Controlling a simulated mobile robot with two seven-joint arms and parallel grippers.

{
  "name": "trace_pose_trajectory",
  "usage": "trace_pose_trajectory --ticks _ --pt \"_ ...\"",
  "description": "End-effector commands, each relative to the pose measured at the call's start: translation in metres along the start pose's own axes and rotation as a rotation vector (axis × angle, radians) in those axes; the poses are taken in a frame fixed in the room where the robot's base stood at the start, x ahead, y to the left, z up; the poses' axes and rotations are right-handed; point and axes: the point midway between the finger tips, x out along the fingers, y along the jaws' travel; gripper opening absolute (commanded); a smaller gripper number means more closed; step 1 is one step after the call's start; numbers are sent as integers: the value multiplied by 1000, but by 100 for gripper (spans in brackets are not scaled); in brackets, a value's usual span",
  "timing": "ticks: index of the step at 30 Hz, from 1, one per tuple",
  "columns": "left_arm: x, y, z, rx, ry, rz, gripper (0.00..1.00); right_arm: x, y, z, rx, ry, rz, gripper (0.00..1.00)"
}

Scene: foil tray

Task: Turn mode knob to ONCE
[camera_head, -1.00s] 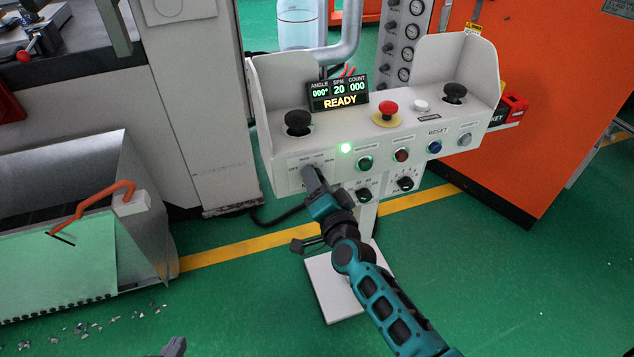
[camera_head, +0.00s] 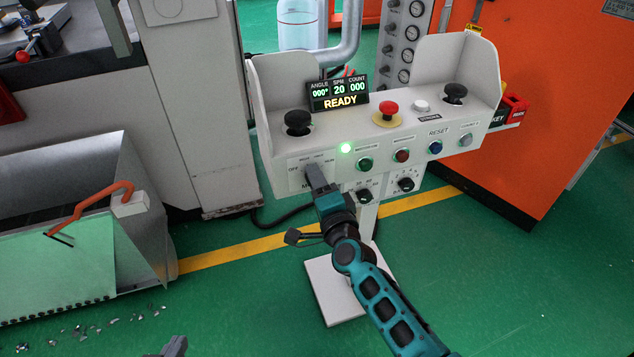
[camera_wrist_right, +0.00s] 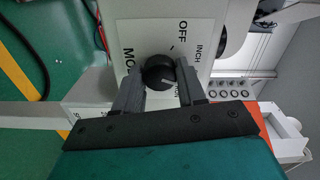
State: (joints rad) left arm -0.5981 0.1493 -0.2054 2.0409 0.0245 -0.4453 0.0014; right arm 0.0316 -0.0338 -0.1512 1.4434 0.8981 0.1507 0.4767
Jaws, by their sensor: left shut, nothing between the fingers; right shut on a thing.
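The mode knob (camera_wrist_right: 158,72) is a round black knob with a white mark, on the white front plate of the control box. In the right wrist view it sits between the two fingers of my right gripper (camera_wrist_right: 157,88), which is shut on it. The white mark points right and slightly down in that view, past INCH; the label by it is partly hidden. OFF and INCH are legible. In the head view my right gripper (camera_head: 316,176) covers the knob. My left gripper (camera_head: 175,347) shows only its tips at the bottom edge, shut and empty, far from the box.
The control box (camera_head: 410,150) carries a READY display (camera_head: 338,93), a red mushroom button (camera_head: 388,108), black palm buttons and several small buttons. A metal bin (camera_head: 140,215) stands left.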

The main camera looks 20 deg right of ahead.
Motion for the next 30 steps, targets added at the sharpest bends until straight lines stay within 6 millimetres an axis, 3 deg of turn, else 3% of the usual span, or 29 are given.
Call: trace_pose_trajectory --ticks 7,8,15,24,30 --pt "0 0 0 0 0 -1 0 0 0 0 -1 1 1 9" --pt "0 -1 0 0 0 -1 0 0 0 0 -1 1 1 41" --pt "0 -1 0 0 -1 -2 0 0 0 0 -1 0 0 64" --pt "0 -2 0 0 -1 -3 0 -2 0 0 -2 0 1 65" --pt "-2 -2 -2 1 -1 -5 0 -25 0 0 -3 0 2 65"
